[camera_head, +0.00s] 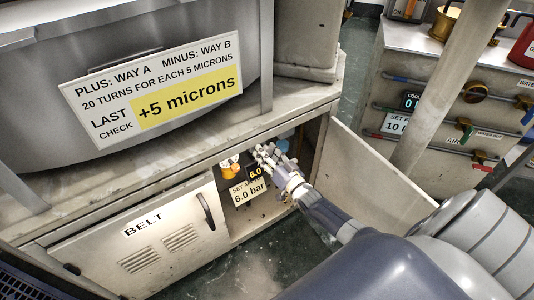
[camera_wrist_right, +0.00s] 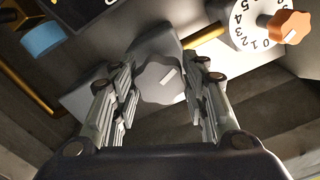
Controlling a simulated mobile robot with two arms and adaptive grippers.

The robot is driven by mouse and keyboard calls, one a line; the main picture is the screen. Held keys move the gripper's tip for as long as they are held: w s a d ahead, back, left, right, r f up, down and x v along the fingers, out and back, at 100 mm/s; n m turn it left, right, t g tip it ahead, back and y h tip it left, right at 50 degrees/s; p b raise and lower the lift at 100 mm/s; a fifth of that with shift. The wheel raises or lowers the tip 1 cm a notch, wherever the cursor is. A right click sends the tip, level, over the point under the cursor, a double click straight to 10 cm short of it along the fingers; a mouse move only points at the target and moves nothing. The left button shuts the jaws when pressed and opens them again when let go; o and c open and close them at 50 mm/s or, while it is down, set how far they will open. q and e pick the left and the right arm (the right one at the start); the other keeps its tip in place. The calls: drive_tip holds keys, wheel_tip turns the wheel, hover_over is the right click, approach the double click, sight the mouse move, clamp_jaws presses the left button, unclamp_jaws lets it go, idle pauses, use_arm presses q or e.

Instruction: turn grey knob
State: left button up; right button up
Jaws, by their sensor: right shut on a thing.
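The grey knob (camera_wrist_right: 156,84) is a lobed knob with a white mark, in front of a grey block in the right wrist view. My right gripper (camera_wrist_right: 165,75) has its fingers on either side of the knob and is shut on it. In the head view my right gripper (camera_head: 268,155) reaches into the open cabinet compartment and hides the knob. Beside it are a small display (camera_head: 256,173) reading 6.0 and a card (camera_head: 249,192) reading 6.0 bar. My left gripper is not in view.
An orange knob (camera_wrist_right: 290,27) with a numbered dial (camera_wrist_right: 248,22) is close by, and a blue part (camera_wrist_right: 43,38) is on the other side. The open cabinet door (camera_head: 370,185) stands right of my forearm. The BELT door (camera_head: 135,245) is closed at left.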

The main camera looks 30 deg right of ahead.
idle(0.4)
drive_tip(key=o, duration=1.1)
drive_tip(key=s, duration=1.2)
